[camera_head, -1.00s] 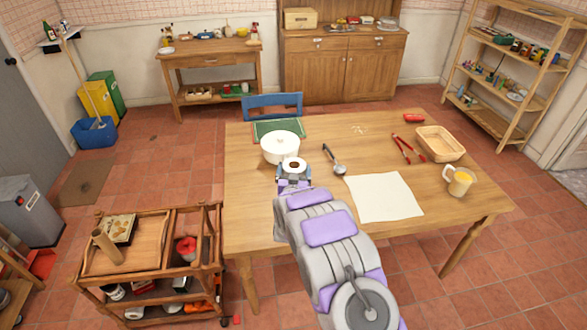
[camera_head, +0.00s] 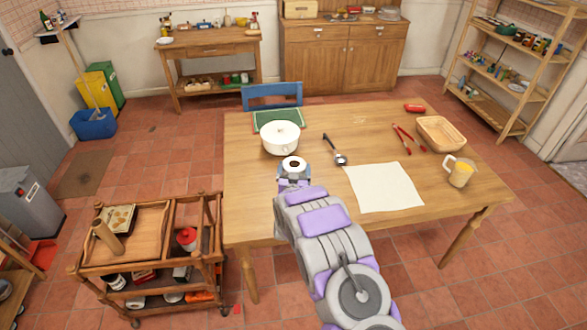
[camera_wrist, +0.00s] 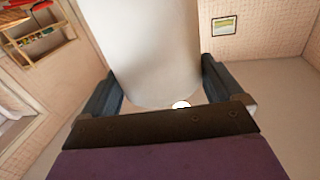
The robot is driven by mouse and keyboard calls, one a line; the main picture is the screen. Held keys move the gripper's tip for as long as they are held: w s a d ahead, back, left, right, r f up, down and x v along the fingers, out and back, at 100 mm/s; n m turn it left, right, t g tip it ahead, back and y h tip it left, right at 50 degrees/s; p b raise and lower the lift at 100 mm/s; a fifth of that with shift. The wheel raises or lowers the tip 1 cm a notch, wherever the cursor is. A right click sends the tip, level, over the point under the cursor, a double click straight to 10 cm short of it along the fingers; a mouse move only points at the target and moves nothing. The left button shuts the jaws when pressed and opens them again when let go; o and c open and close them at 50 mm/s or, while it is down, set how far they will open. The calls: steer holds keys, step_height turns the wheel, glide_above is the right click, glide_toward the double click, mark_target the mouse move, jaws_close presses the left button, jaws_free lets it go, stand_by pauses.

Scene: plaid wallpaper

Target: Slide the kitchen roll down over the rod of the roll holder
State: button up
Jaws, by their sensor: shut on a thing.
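The kitchen roll (camera_head: 294,164) is a white cylinder with a brown core hole facing up in the head view. My gripper (camera_head: 293,177) is shut on it, and the roll appears above the table's left part. In the wrist view the roll (camera_wrist: 150,50) fills the space between the two dark fingers of my gripper (camera_wrist: 160,90). I cannot make out the roll holder for certain.
A white pot (camera_head: 280,138) stands just behind the roll. A ladle (camera_head: 336,152), red tongs (camera_head: 404,138), a basket (camera_head: 440,134), a jug (camera_head: 460,171) and a white cloth (camera_head: 384,187) lie farther right on the table (camera_head: 310,232). The wooden cart (camera_head: 150,240) stands apart at left.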

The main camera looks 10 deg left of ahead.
stand_by(0.3)
steer(key=o, duration=1.1)
step_height(320, 180, up, 25)
steer(key=p, duration=0.5)
steer(key=s+d+m+h+b, duration=0.1)
steer(key=s+d+h+b, duration=0.1)
steer(key=s+d, duration=0.3)
steer(key=s+d+f+m+h+b, duration=0.1)
steer(key=s+d+h+b, duration=0.1)
steer(key=s+d, duration=0.4)
steer(key=d+b, duration=0.1)
steer(key=d, duration=0.3)
steer(key=shift+d+f, duration=0.25)
steer(key=shift+d, duration=0.1)
